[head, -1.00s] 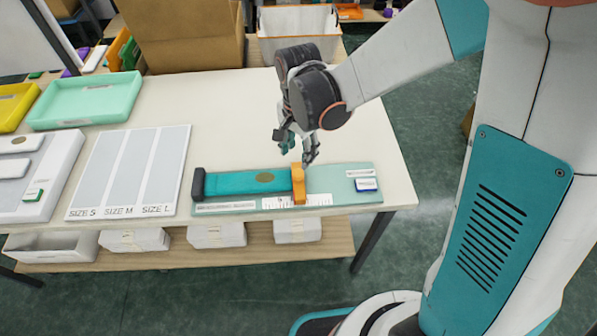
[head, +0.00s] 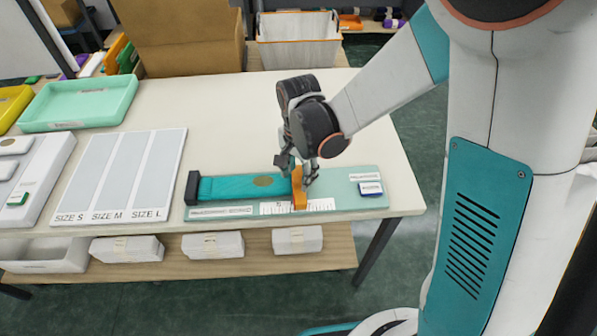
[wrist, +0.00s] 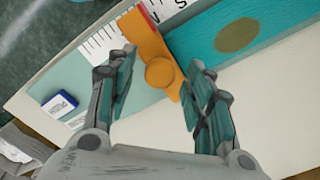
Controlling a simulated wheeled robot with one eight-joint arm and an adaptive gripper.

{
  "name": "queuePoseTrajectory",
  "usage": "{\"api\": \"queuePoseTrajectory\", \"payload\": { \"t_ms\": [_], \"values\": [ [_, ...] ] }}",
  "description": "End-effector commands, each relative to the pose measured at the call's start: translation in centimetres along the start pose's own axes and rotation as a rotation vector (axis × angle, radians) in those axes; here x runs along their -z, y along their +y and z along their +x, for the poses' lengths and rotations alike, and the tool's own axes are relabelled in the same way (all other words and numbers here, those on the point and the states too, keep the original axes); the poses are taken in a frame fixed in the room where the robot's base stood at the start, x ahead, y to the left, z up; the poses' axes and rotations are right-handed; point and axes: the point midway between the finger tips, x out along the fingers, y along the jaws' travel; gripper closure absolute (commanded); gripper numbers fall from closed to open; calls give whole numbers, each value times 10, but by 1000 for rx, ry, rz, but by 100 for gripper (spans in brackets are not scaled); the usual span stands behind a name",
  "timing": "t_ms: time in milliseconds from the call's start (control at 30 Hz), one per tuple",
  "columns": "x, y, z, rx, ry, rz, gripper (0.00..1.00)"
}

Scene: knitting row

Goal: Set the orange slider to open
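The orange slider (head: 299,194) sits across the right end of a teal strip (head: 235,187) on a pale green gauge board (head: 345,196). A white ruler scale runs along the board's front edge. In the wrist view the slider (wrist: 143,42) is an orange bar with a round orange knob on it. My gripper (head: 297,173) is right over the slider in the head view. In the wrist view my gripper (wrist: 162,62) is open, with one finger on each side of the knob and visible gaps to it. Contact with the slider cannot be told.
A small blue and white block (head: 370,188) sits at the board's right end, also in the wrist view (wrist: 59,104). A black end piece (head: 193,188) closes the left end. A size chart (head: 122,175) and a mint tray (head: 80,103) lie left. The table behind the board is clear.

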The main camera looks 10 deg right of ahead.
Motion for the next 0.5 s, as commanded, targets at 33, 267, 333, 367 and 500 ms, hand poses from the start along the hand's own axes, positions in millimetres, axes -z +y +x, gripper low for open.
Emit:
{"api": "queuePoseTrajectory", "payload": {
  "t_ms": [33, 267, 333, 367, 500],
  "values": [
    [0, 0, 0, 0, 0, 0, 64],
    [0, 0, 0, 0, 0, 0, 100],
    [0, 0, 0, 0, 0, 0, 100],
    [1, 1, 0, 0, 0, 1, 100],
    [15, 15, 0, 0, 0, 5, 100]
  ]
}}
